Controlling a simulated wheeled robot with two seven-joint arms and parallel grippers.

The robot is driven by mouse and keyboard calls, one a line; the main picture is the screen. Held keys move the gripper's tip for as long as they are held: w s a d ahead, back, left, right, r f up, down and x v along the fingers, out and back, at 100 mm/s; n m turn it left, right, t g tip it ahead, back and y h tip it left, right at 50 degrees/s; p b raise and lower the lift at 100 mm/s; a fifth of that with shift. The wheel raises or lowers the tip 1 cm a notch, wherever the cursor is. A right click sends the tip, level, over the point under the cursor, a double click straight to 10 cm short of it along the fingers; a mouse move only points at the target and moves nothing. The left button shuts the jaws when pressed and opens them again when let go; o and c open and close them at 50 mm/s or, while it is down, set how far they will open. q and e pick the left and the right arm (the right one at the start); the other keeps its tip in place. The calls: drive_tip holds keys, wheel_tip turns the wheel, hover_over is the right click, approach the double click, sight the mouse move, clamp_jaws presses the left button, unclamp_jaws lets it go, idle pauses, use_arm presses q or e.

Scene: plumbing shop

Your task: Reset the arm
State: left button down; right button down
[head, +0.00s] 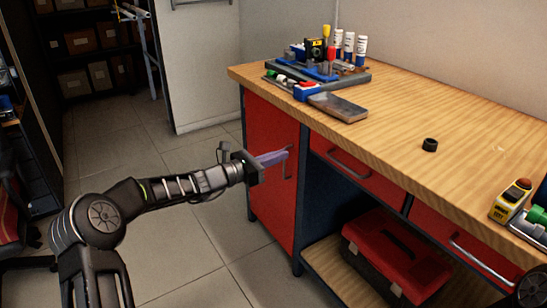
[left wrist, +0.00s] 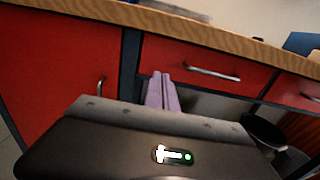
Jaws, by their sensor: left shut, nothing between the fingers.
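My left gripper (head: 285,154) reaches in from the left in the head view, in front of the red cabinet door (head: 268,185) of the workbench. Its purple fingers are together with nothing between them. The left wrist view shows the same closed fingers (left wrist: 162,77) pointing toward the bench front, near the blue frame between the door and a red drawer (left wrist: 205,62). In the head view the fingertips overlap the area near the door handle (head: 289,163); I cannot tell whether they touch it. My right gripper is not in view.
The wooden bench top (head: 400,110) holds a tool tray (head: 318,74), a black ring (head: 430,145) and a yellow tool (head: 511,201). A red toolbox (head: 395,255) sits on the lower shelf.

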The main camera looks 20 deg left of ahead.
use_arm(q)
drive_tip(key=shift+s+a+f, duration=0.1)
drive_tip(key=shift+s+a, duration=0.35)
drive_tip(key=shift+s, duration=0.1)
